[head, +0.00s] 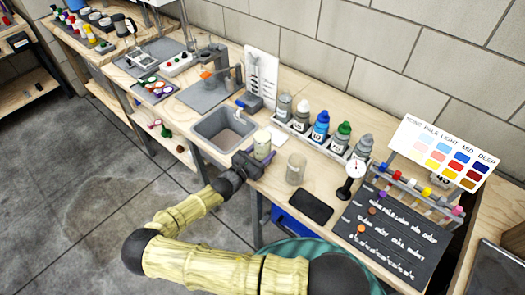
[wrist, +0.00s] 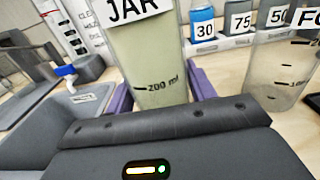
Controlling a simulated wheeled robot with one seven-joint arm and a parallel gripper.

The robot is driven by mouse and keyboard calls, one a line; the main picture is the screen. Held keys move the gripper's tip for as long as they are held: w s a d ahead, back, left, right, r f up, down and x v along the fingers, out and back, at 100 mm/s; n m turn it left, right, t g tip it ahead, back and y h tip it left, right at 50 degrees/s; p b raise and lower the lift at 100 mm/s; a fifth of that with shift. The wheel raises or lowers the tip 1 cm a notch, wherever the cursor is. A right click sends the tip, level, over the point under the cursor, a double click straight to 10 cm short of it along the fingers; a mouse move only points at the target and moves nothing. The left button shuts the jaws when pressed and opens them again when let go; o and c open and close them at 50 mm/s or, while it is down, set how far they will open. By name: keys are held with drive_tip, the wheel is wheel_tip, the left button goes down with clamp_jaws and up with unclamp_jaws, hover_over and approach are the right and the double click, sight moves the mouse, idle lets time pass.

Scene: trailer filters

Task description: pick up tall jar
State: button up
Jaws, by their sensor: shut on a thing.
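The tall jar (head: 262,146) is a clear, upright cylinder with pale greenish contents, near the counter's front edge, right of the sink. In the wrist view the jar (wrist: 148,55) carries a white "JAR" label and a "200 ml" mark; its top is out of frame. My gripper (head: 259,160) reaches in from the front, its purple fingers (wrist: 160,100) on both sides of the jar, shut on it. The gripper hides the jar's lower part in the head view. I cannot tell whether its base touches the counter.
A clear beaker (head: 296,169) stands close to the right. The grey sink (head: 222,130) is left. A rack of several bottles (head: 320,127) stands behind. A black slab (head: 311,207), a dial gauge (head: 351,180) and a colour chart (head: 443,160) are further right.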

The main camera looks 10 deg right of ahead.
sight(263, 132)
drive_tip(key=shift+r, duration=0.3)
drive_tip(key=shift+r+b, duration=0.35)
drive_tip(key=shift+r, duration=4.3)
drive_tip(key=shift+r, duration=0.1)
